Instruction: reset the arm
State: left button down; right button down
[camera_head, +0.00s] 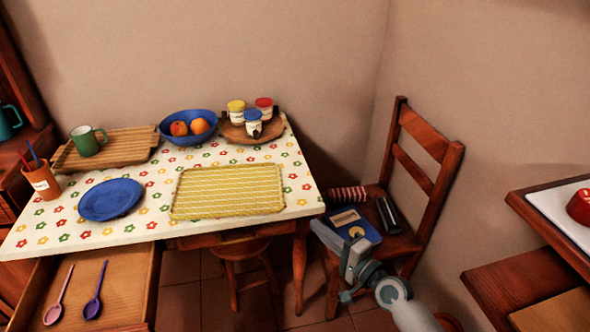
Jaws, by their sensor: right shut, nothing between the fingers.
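My right arm comes in from the bottom right. My right gripper (326,234) is shut and empty, in front of the wooden chair (448,190) and to the right of the table's front right corner. It overlaps the near edge of the blue item (357,226) on the chair seat in the picture; I cannot tell whether they touch. My left gripper is not in view.
The flowered table (150,225) holds a yellow mat (228,191), a blue plate (110,199), a fruit bowl (187,127) and jars. An open drawer (125,290) with two spoons juts out at left. A stool (243,258) stands under the table. Another counter (530,200) stands at right.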

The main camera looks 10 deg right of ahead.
jog(key=s+d+f+n+g+h+p, duration=0.1)
jog(key=s+f+n+g+h, duration=0.15)
jog(key=s+f, duration=0.7)
jog(key=s+d+f+n+g+h+p, duration=0.15)
jog(key=f+n, duration=0.25)
jog(key=f, duration=1.2)
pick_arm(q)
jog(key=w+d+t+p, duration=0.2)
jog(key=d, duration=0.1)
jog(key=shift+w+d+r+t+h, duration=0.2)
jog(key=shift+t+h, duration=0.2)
pick_arm(e)
jog(key=s+f+n+g+h, duration=0.1)
jog(key=s+f+n+g, duration=0.2)
jog(key=s+f, duration=0.6)
jog(key=s+a+f+n+g+h, duration=0.1)
jog(key=s+f+n, duration=0.4)
jog(key=s+f, duration=0.5)
jog(key=s+g+h, duration=0.1)
jog(key=s+g, duration=0.1)
jog(key=s, duration=0.3)
jog(key=shift+s+h, duration=0.3)
jog(key=shift+s, duration=0.1)
